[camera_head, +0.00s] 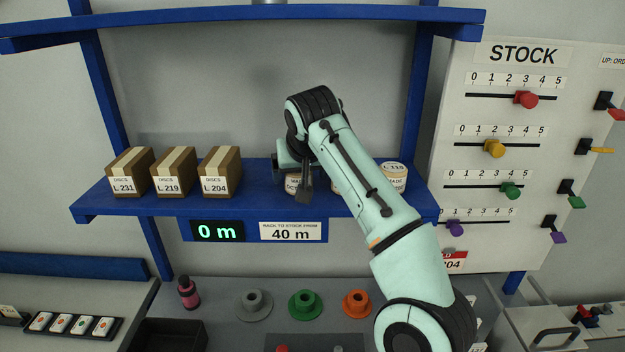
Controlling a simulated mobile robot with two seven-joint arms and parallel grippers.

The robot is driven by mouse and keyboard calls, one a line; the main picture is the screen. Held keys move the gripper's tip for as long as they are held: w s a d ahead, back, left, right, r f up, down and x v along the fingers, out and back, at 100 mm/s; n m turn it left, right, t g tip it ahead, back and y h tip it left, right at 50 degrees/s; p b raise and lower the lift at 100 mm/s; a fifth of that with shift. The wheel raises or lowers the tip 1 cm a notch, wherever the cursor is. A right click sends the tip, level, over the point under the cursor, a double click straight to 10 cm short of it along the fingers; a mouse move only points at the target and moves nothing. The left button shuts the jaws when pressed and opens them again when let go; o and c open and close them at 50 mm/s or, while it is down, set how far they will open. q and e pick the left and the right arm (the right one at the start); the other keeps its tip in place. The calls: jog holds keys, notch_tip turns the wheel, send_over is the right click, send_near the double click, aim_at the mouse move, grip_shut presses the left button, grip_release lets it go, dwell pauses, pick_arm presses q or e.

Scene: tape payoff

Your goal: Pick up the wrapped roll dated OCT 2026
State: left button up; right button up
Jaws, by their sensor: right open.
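Pale wrapped rolls stand on the right part of the blue shelf (245,203). The rightmost roll (396,179) has a label that seems to read L. 118. Another roll (292,186) shows partly below my right gripper (291,178). At least one more roll is mostly hidden behind my right arm. I cannot read OCT 2026 on any of them. My right gripper is open over the left end of the rolls, with dark fingers pointing down. I cannot tell whether it touches a roll. My left gripper is out of view.
Several brown disc boxes (172,172) stand on the shelf's left part. A blue upper shelf (240,15) and posts frame the space. A STOCK board (519,150) with sliders is at right. Below are colored spools (305,305), a small bottle (188,292) and a black bin (168,335).

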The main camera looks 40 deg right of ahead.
jog(key=shift+w+f, duration=0.25)
jog(key=shift+w, duration=0.2)
jog(key=shift+a, duration=0.1)
jog(key=c, duration=1.1)
jog(key=shift+s+r, duration=0.1)
